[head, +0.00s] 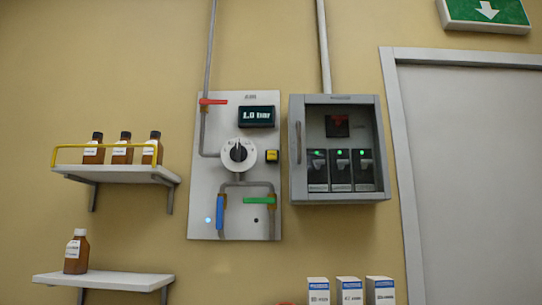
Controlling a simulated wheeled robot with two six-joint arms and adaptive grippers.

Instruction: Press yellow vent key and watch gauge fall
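The yellow key (272,156) is a small square button in a dark frame on the grey wall panel (205,130), right of the round white dial (238,155). The gauge (256,116) is a dark digital display above the key, and it appears to read 1.0 bar. A red lever (213,101), a blue lever (220,213) and a green lever (259,200) sit on the panel's pipes. Neither of my grippers shows in the head view.
A grey breaker box (297,195) with several switches and green lights hangs right of the panel. Shelves with brown bottles (76,252) are at the left. Several white-and-blue boxes (349,291) stand at the bottom. A grey door (470,180) is at the right.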

